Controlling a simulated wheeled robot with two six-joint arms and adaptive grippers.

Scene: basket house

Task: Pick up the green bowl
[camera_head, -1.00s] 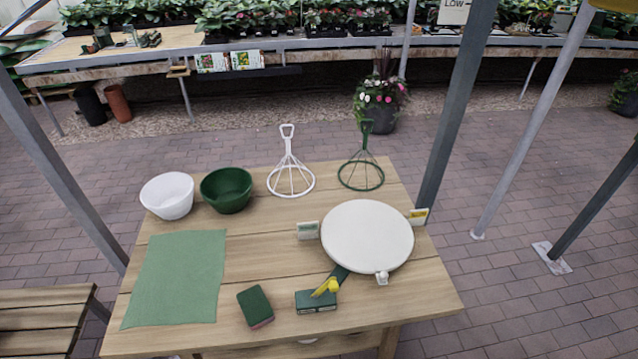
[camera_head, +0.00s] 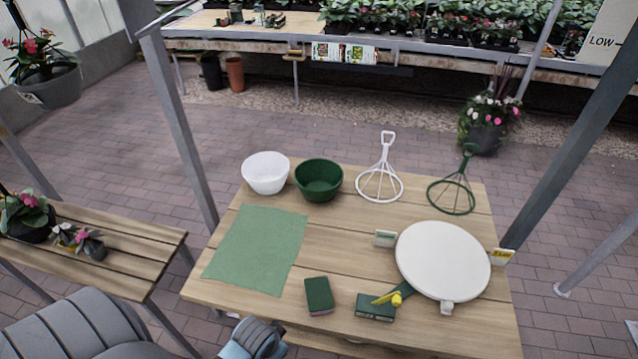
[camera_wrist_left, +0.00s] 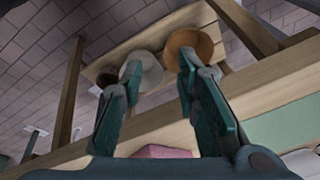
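The green bowl (camera_head: 318,181) stands upright at the back of the wooden table, beside a white bowl (camera_head: 265,174) on its left. It looks empty, and I cannot make it out in the left wrist view. In the head view, part of my left wrist shows below the table's front edge, well apart from the bowl. In the left wrist view, my left gripper (camera_wrist_left: 160,68) has its two fingers spread with nothing held between them. My right gripper is in neither view.
White (camera_head: 381,178) and green (camera_head: 455,190) wire stands are right of the bowl. Posts flank the table.

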